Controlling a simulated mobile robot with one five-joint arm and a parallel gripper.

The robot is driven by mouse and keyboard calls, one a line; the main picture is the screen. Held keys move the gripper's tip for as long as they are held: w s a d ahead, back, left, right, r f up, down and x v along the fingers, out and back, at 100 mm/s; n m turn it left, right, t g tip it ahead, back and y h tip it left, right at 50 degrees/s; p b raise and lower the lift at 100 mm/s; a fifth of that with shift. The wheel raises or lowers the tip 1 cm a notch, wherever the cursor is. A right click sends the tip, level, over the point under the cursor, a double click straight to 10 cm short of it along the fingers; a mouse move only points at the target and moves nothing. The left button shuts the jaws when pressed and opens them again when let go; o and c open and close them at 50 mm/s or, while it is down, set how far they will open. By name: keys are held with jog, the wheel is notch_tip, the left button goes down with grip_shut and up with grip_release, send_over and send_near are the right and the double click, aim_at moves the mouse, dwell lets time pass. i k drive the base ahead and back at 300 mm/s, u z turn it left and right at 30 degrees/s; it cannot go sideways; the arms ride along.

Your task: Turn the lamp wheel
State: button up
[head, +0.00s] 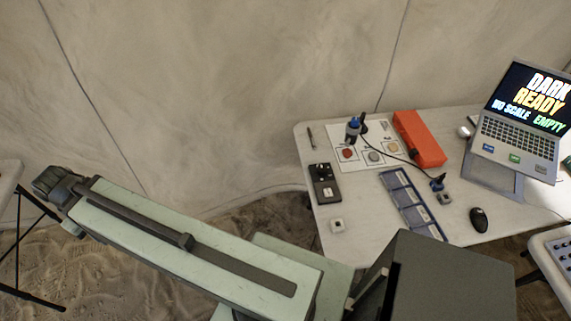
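No part is clearly recognisable as a lamp wheel at this size. A small black box (326,184) with a dark raised part on top lies at the left side of the white table (360,222). A dark blue upright device (353,130) stands on a white sheet behind it, with a cable running right. Which of these belongs to the lamp, I cannot tell. My arm stretches across the lower left, away from the table, ending in a dark joint. No gripper fingers show.
Other tables flank left and lower right.

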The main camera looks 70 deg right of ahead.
aim_at(322, 170)
jog(key=z, duration=1.9)
jog(key=k, duration=0.85)
jog(key=z, duration=0.55)
jog(key=i, duration=0.5)
